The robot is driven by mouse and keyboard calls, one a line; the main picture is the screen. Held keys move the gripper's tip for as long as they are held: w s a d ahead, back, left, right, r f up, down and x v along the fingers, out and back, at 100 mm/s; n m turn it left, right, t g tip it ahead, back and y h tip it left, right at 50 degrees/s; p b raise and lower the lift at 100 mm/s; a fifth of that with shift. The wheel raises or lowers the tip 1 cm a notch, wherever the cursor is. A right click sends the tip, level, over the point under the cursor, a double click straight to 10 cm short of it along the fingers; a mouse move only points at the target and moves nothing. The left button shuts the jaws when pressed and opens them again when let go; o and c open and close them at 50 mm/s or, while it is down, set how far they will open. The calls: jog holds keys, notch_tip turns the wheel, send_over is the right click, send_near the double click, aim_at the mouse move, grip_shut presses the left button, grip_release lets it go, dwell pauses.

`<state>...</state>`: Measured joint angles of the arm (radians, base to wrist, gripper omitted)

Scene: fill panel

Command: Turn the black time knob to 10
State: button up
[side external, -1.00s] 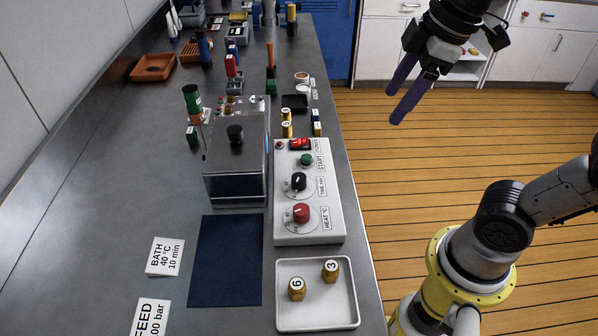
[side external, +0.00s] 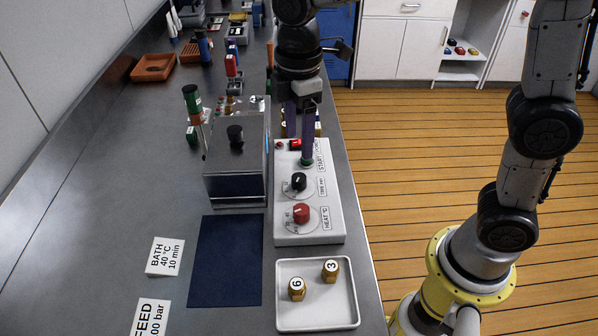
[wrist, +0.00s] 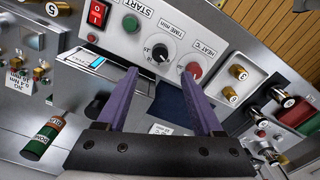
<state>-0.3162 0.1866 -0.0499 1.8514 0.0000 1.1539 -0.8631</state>
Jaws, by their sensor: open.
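The black time knob (side external: 298,181) sits on the white control panel (side external: 309,238), between the green start button and the red heat knob (side external: 302,212). In the wrist view the black knob (wrist: 160,52) has a white pointer line and a dial around it; the red heat knob (wrist: 195,69) is to its right. My gripper (side external: 298,160) is above the panel's far part, over the start button, which it hides in the side view. In the wrist view my gripper (wrist: 164,75) has its two purple fingers spread apart with nothing between them. It appears apart from the black knob.
A metal bath box (side external: 236,165) with a black lid knob stands left of the panel. A white tray (side external: 317,322) with brass pieces marked 6 and 3 lies in front. A dark blue mat (side external: 225,260) and a bath card (side external: 165,257) reading 40 °C, 10 min are at left.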

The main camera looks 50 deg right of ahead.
aim_at(299, 177)
notch_tip(299, 177, down, 10)
jog(key=shift+r, duration=0.1)
dwell(0.4)
grip_shut()
